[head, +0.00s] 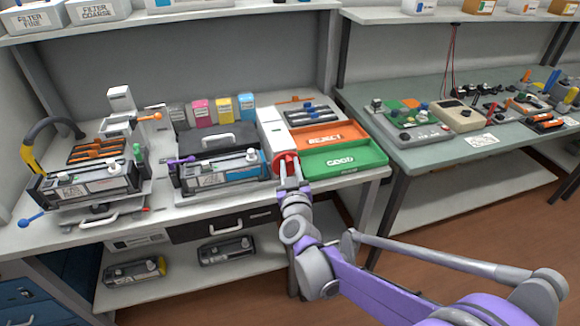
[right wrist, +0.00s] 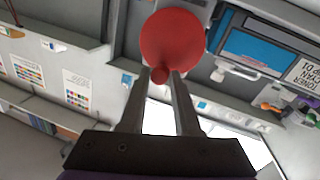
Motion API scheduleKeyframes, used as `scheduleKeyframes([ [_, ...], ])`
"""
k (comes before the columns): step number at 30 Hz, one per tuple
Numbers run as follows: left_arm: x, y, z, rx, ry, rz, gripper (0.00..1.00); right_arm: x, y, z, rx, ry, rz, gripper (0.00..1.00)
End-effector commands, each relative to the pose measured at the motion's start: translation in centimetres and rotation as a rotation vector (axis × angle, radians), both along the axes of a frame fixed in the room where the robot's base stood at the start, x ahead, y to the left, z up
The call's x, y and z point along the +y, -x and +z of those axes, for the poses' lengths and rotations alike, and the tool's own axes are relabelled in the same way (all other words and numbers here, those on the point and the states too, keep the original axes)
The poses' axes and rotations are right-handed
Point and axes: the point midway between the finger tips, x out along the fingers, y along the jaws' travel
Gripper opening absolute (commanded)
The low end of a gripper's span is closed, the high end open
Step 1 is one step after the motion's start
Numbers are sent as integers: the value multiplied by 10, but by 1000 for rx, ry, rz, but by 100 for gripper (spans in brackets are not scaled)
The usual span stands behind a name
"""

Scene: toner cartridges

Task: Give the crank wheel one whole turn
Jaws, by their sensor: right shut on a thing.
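The red crank wheel (head: 283,164) sits on the front of a white upright housing (head: 270,128), beside the green tray on the left workbench. In the right wrist view the wheel (right wrist: 172,37) is a red disc with a small round knob (right wrist: 160,75) near its lower edge. My right gripper (head: 291,182) reaches the wheel from the front. Its two fingers (right wrist: 162,80) are closed on the knob, one on each side. The gripper hides part of the wheel in the head view. My left gripper is not in view.
An orange REJECT tray (head: 303,139) and a green GOOD tray (head: 345,153) lie right of the wheel. A toner cartridge (head: 222,172) in a cradle stands close on its left. Another cartridge station (head: 88,182) is farther left. A green-topped bench (head: 480,125) stands at right.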

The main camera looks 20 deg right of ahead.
Motion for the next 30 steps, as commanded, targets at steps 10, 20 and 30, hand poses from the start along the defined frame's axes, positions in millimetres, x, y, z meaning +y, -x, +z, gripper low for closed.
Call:
scheduleKeyframes([
  [10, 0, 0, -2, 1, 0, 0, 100, -4, 0, 0, 3, -105, -1, 0],
  [20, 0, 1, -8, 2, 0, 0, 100, -14, 0, -1, 13, -383, -1, 0],
  [30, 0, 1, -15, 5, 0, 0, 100, -26, 0, -6, 24, -706, -3, 0],
])
